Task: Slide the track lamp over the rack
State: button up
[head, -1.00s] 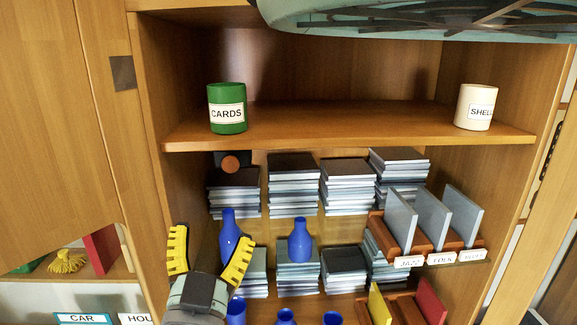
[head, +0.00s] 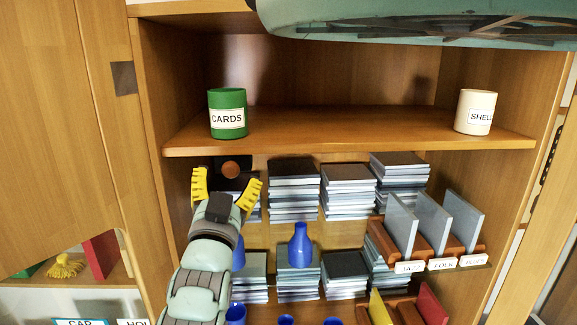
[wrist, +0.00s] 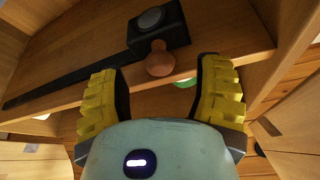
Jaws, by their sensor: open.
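The track lamp is a black block (head: 234,164) with a copper-coloured knob (head: 230,169), under the upper shelf at its left end. In the wrist view the lamp (wrist: 174,24) shows a round pale lens, and its knob (wrist: 160,63) sticks out toward my gripper (wrist: 160,70). A dark track (wrist: 75,77) runs left from the lamp along the shelf's underside. In the head view my gripper (head: 228,180) is open just below the lamp, yellow fingers either side of the knob; contact cannot be told. The rack (head: 436,240) holds upright grey records, labelled JAZZ, FOLK and BLUES, at right.
A green CARDS cup (head: 228,114) and a cream SHELLS cup (head: 476,112) stand on the upper shelf (head: 345,130). Stacks of cases (head: 293,190) fill the shelf below. A blue bottle (head: 300,246) stands lower; another is partly hidden behind my arm.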

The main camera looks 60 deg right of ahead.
jog(key=shift+p+x, duration=0.6)
jog(key=shift+x, duration=0.35)
grip_shut()
